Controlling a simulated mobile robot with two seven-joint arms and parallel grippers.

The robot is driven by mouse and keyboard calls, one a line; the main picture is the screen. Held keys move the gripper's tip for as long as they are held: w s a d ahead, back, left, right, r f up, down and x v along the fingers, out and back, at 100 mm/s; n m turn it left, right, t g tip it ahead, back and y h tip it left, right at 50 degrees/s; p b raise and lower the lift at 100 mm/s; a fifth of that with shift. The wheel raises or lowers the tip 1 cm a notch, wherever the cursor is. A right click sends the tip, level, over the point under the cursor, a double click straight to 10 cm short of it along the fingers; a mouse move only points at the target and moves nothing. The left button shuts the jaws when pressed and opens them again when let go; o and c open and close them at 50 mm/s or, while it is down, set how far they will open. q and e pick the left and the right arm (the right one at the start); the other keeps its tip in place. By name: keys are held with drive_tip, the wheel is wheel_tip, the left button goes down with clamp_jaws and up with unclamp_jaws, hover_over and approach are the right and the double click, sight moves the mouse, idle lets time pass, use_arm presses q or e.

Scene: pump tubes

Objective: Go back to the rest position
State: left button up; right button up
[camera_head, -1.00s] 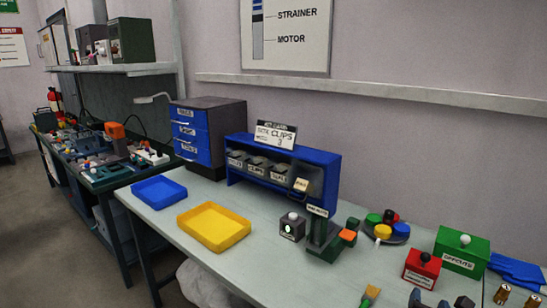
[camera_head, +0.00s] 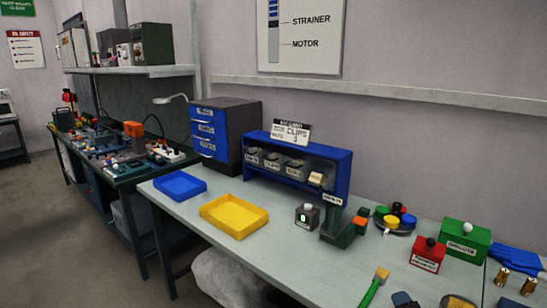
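Neither of my grippers shows in the head view, so I cannot see whether they are open or hold anything. The light workbench (camera_head: 275,250) fills the middle and right of the view. A yellow tray (camera_head: 234,217) and a blue tray (camera_head: 180,185) stand empty on its left part. A blue rack (camera_head: 297,165) with labelled clip bins stands behind them. A dark green stand (camera_head: 335,222) with an orange part is right of a small dark box (camera_head: 307,216).
A blue drawer cabinet (camera_head: 217,137) stands at the back. Red (camera_head: 428,255) and green (camera_head: 465,241) boxes with knobs, and a blue cloth (camera_head: 515,260), lie at the right. A green-handled tool (camera_head: 374,287) lies in front. A cluttered second bench (camera_head: 135,170) stands left; open floor (camera_head: 50,245) shows beside it.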

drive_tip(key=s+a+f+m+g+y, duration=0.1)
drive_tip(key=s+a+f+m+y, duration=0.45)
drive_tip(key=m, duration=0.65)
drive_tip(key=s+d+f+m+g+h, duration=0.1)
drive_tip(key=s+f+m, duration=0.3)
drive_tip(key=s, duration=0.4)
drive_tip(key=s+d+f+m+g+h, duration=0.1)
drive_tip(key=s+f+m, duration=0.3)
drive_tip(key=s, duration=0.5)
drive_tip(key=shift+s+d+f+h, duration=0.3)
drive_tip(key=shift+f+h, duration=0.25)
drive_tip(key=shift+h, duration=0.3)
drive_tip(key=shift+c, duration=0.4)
